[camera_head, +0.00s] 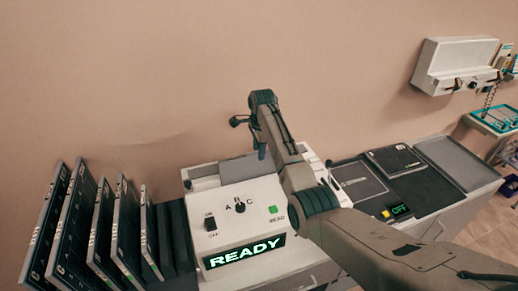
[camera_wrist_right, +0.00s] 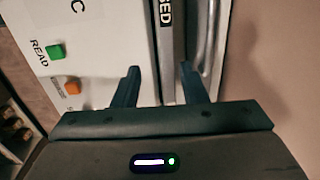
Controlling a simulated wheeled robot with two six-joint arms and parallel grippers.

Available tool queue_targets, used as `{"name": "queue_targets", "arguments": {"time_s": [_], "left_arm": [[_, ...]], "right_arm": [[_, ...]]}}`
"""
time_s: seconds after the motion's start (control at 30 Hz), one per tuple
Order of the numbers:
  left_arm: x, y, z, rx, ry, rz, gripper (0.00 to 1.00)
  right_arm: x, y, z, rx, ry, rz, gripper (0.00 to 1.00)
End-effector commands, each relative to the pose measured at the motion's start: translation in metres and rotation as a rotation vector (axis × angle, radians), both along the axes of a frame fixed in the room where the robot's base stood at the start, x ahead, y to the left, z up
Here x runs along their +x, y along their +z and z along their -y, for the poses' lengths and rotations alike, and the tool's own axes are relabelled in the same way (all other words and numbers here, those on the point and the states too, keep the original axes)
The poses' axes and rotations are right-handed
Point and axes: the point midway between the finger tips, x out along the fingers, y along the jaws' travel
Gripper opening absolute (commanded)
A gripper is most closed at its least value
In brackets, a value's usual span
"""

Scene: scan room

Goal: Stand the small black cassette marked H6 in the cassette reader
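The cassette reader (camera_head: 240,215) is a white box with a lit READY display, a knob and a green READ button. In the head view, my right gripper (camera_head: 249,138) is over its back part. In the right wrist view, its two fingers (camera_wrist_right: 160,68) are apart with nothing gripped between them. No H6 mark is readable. A black cassette (camera_head: 395,160) lies on the right counter. My left gripper is out of view.
Several dark cassettes (camera_head: 100,235) stand in a row left of the reader. A dark panel (camera_head: 358,181) and a small OFF display (camera_head: 399,210) are on the right counter. A grey tray (camera_head: 455,163) is at its far end. A white unit (camera_head: 455,63) hangs on the wall.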

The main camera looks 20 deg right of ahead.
Motion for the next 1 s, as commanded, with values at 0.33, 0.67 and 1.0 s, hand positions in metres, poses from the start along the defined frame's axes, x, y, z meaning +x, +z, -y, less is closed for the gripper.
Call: {"name": "queue_targets", "arguments": {"time_s": [0.33, 0.67, 1.0], "left_arm": [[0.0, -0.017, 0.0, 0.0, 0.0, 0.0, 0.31], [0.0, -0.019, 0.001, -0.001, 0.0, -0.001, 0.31], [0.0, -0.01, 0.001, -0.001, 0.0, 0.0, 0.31]], "right_arm": [[-0.001, 0.027, 0.001, 0.0, 0.0, 0.005, 0.39], [-0.007, 0.098, 0.003, 0.0, 0.0, 0.0, 0.39], [-0.008, 0.108, 0.003, 0.0, 0.0, 0.0, 0.39]]}}
